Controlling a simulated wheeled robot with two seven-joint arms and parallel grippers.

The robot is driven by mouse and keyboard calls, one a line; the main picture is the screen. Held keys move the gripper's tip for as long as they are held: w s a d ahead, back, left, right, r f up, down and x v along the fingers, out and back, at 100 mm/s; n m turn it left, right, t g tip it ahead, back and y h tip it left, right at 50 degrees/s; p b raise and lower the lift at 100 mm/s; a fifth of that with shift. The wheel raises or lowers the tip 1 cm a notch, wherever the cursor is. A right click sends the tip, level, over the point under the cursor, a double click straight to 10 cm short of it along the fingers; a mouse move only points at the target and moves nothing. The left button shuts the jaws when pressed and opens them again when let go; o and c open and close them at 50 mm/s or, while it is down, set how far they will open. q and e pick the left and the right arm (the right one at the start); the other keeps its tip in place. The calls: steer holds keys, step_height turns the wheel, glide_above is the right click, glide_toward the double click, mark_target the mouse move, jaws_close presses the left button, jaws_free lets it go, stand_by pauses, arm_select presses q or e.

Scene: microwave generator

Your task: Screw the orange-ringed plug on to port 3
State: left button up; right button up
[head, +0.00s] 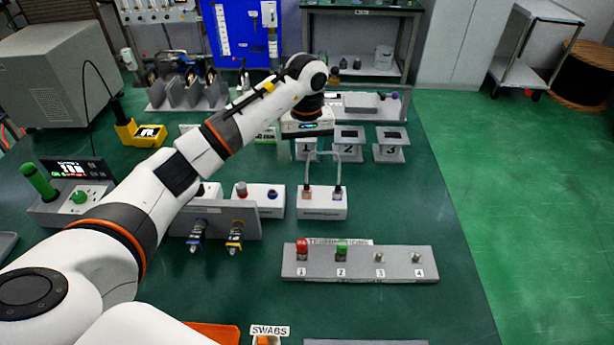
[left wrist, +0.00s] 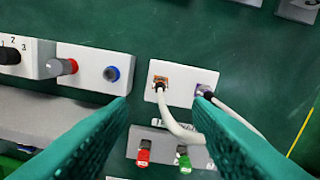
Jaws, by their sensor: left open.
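A white block (head: 322,205) carries two upright plugs joined by a looped grey cable. The left plug (head: 307,190) stands at an orange patch and seems to be the orange-ringed one; it also shows in the left wrist view (left wrist: 160,83). The right plug (head: 337,190) has a blue-violet patch. Port 3 (head: 379,258) is a bare small metal connector on a grey strip (head: 360,275). My left gripper (left wrist: 162,100) is open and empty, its teal fingers either side of the block in the wrist picture, apart from the plug. Its fingers are unclear in the head view. My right gripper is not in view.
The strip also holds a red cap (head: 302,247) on 1, a green cap (head: 341,248) on 2 and bare port 4 (head: 416,257). Blue-banded and yellow-banded tools (head: 235,236) hang from a grey rack left. Numbered stands (head: 349,143) are behind. The mat right of the strip is clear.

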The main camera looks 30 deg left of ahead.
arm_select(q)
steer(key=p, duration=0.1)
glide_above(306, 183)
step_height(306, 183, down, 5)
steer(key=shift+s+d+f, duration=0.1)
steer(key=shift+d, duration=0.05)
step_height(306, 183, down, 4)
steer(key=shift+f+p, duration=0.1)
steer(key=shift+p, duration=0.45)
steer(key=shift+f, duration=0.65)
steer(key=shift+c, duration=0.5)
jaws_close()
